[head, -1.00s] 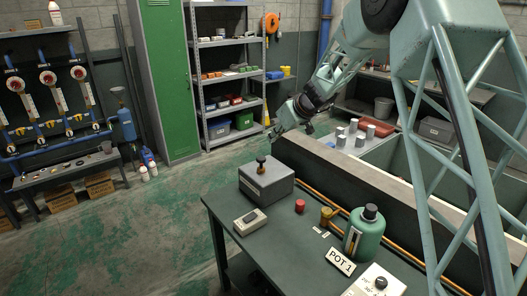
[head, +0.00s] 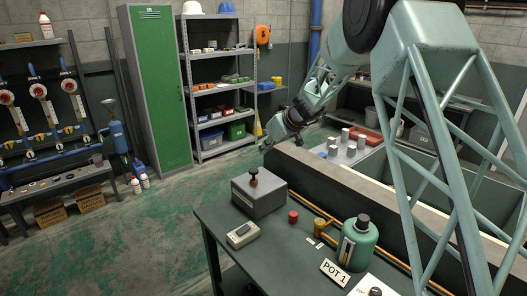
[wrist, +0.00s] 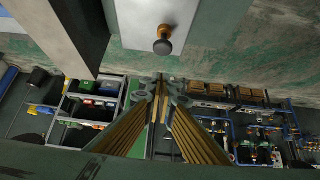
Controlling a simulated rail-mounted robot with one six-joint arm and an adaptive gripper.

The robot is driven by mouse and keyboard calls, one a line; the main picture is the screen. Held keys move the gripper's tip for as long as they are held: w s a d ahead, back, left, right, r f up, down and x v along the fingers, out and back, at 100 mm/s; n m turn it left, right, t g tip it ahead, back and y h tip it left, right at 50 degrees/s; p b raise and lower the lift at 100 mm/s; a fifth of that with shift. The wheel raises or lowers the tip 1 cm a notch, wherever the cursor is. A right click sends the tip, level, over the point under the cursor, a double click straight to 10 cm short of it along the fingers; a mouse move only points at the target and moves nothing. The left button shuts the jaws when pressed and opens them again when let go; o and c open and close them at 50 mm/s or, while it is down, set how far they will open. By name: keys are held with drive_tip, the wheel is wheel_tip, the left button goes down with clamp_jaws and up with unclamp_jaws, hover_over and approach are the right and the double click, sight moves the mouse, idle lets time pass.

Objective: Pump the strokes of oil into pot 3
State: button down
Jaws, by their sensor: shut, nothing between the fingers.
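My gripper (head: 268,145) is in the head view at the end of my arm, beyond the grey box and above the far side of the bench. In the wrist view my gripper (wrist: 160,84) has its fingers together and empty. A grey box (head: 260,193) with a dark knob on a brass stem (head: 254,176) stands on the bench; the knob also shows in the wrist view (wrist: 163,45), apart from the fingers. A green pot (head: 357,245) stands by a "POT 1" sign (head: 334,272). I see no sign for pot 3.
A dark bench (head: 265,250) carries a small grey device (head: 243,235), a red cap (head: 293,216) and a brass piece (head: 319,227). A long low wall (head: 340,190) runs behind it. A green locker (head: 155,90) and shelving (head: 215,85) stand at the back.

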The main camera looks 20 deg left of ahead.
drive_tip(key=p, duration=0.1)
hover_over(255, 172)
drive_tip(key=shift+w+a+f, duration=0.1)
drive_tip(key=shift+w+f, duration=0.1)
drive_tip(key=shift+f, duration=1.45)
drive_tip(key=shift+w+f, duration=0.15)
drive_tip(key=shift+f, duration=3.5)
drive_tip(key=shift+s+f+b, duration=0.1)
drive_tip(key=shift+f+b, duration=0.05)
drive_tip(key=shift+b, duration=0.2)
drive_tip(key=shift+f+b, duration=1.45)
drive_tip(key=shift+b, duration=1.05)
drive_tip(key=shift+s+d+f, duration=0.1)
drive_tip(key=shift+d, duration=0.1)
drive_tip(key=r, duration=0.5)
drive_tip(key=shift+w+a, duration=0.15)
drive_tip(key=shift+w, duration=0.05)
drive_tip(key=v, duration=0.9)
drive_tip(key=shift+s+d+r, duration=0.15)
drive_tip(key=shift+d+r, duration=0.1)
